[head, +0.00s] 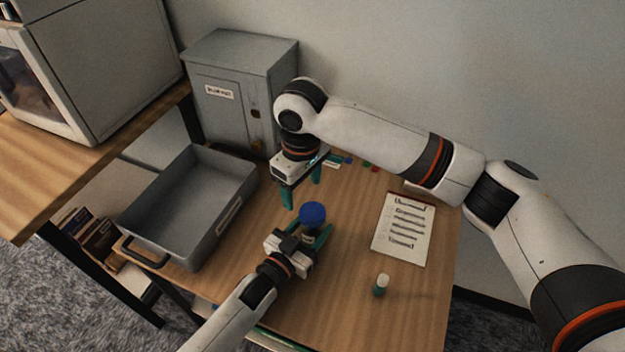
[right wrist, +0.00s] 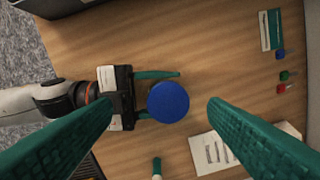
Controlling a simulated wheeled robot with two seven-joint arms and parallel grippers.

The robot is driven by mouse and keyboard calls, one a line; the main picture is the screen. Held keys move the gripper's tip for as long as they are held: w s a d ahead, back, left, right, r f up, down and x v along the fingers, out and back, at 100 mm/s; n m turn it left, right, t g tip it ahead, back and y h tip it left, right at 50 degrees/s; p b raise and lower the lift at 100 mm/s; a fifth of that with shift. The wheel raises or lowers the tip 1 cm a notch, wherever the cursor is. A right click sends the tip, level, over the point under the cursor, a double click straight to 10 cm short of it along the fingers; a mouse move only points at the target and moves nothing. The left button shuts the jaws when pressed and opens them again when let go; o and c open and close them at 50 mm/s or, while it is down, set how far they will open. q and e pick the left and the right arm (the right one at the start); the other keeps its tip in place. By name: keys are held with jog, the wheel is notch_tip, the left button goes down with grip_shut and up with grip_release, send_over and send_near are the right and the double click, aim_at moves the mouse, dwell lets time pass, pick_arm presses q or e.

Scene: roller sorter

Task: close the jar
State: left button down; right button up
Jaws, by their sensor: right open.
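The jar (head: 308,235) stands on the wooden table with a round blue lid (head: 312,213) on top; its body is mostly hidden. In the right wrist view the lid (right wrist: 168,102) appears as a full disc. I cannot tell how tightly it sits. My left gripper (head: 310,240) comes from the front, its teal fingers on either side of the jar's body below the lid, and looks shut on it. My right gripper (head: 302,195) is open and empty, pointing down, above and slightly behind the lid. In its wrist view the lid lies between the spread fingers.
A grey tray (head: 141,223) is left of the jar, with a grey metal cabinet (head: 225,115) behind. A printed sheet (head: 405,228) and a small white-capped bottle (head: 380,285) lie to the right. Small coloured pieces (right wrist: 284,76) are near the back. The table between is clear.

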jog(key=n, duration=0.4)
jog(key=shift+r, duration=0.1)
jog(key=n, duration=0.4)
jog(key=shift+n, duration=0.4)
jog(key=n, duration=0.4)
jog(key=shift+d+r, duration=0.15)
jog(key=n, duration=0.4)
jog(key=shift+d, duration=0.1)
jog(key=n, duration=0.4)
jog(key=shift+d+r, duration=0.1)
jog(key=shift+d, duration=0.05)
jog(key=n, duration=0.4)
jog(key=shift+d, duration=0.15)
jog(key=n, duration=0.6)
jog(key=shift+d+r, duration=0.1)
jog(key=shift+d, duration=0.15)
jog(key=n, duration=0.4)
jog(key=shift+d, duration=0.2)
